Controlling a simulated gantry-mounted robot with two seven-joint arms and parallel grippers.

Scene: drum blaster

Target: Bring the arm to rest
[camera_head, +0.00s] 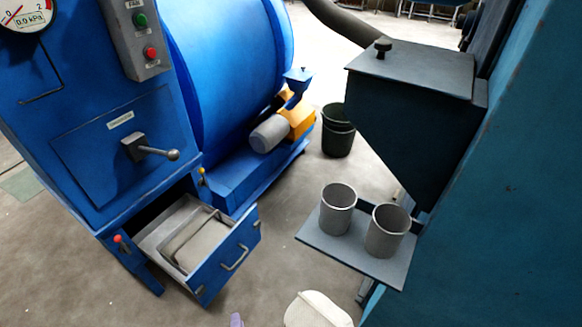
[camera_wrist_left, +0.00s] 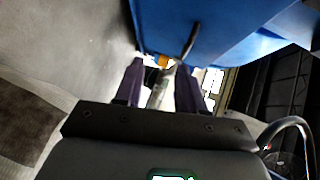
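My left gripper (camera_head: 236,320) shows only at the bottom edge of the head view, as a bit of purple finger. A white rounded part beside it looks like my arm. In the left wrist view, the gripper's two purple fingers (camera_wrist_left: 159,82) stand apart with a gap between them. I see nothing clearly held; a thin greyish shape shows in the gap, at a depth I cannot tell. The gripper is in front of the pulled-out blue drawer (camera_head: 229,265), apart from its handle (camera_head: 236,258) in the head view. My right gripper is not in view.
The drawer holds a grey tray-like insert (camera_head: 195,240). Two grey cups (camera_head: 338,209) (camera_head: 386,230) stand on a shelf (camera_head: 325,246) under a dark hopper (camera_head: 412,110). A black bucket (camera_head: 338,138) stands behind. The blue machine (camera_head: 120,150) fills the left; open floor (camera_head: 275,240) lies between.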

